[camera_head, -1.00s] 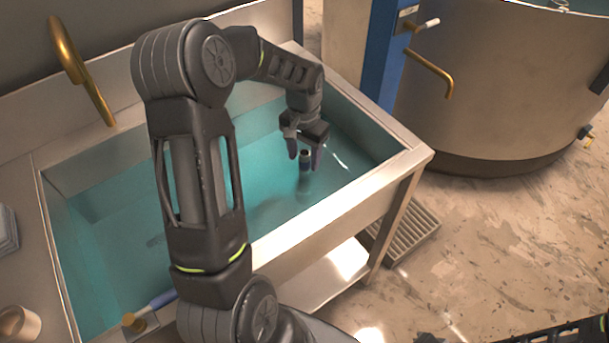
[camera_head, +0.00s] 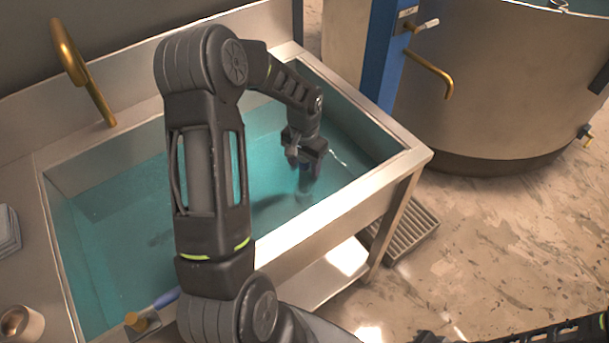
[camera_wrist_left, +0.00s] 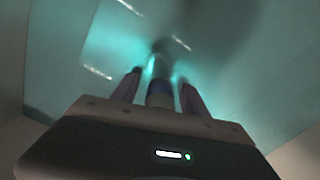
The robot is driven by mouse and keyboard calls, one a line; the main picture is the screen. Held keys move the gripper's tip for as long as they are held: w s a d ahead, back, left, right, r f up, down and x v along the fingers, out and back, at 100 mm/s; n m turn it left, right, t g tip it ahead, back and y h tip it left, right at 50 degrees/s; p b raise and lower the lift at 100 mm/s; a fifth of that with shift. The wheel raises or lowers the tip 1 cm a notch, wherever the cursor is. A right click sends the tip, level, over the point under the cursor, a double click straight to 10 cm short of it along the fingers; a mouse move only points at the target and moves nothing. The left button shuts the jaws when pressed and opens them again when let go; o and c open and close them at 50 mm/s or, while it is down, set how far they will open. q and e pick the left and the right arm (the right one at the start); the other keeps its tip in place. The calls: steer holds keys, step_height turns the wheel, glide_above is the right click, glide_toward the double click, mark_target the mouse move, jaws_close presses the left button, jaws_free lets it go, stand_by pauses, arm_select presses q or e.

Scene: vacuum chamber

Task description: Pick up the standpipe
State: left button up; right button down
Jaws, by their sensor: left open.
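The standpipe (camera_head: 304,184) stands upright in the water of the sink, near its right end. It is a short pale pipe with a dark blue band near the top. My left gripper (camera_head: 305,163) is open and points down over it, covering its top in the head view. In the left wrist view the standpipe (camera_wrist_left: 160,94) shows between the two fingers (camera_wrist_left: 160,92), with a finger on each side. I cannot tell whether either finger touches it. Only a dark part of my right arm shows at the bottom right edge; its fingers are not visible.
The steel sink (camera_head: 345,195) holds teal water, and its front rim lies under my left arm. A brass faucet (camera_head: 82,72) is at the back left. A blue post (camera_head: 384,55) and large steel tank (camera_head: 490,90) stand right.

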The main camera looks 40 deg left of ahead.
arm_select(q)
jaws_close()
stand_by(0.5)
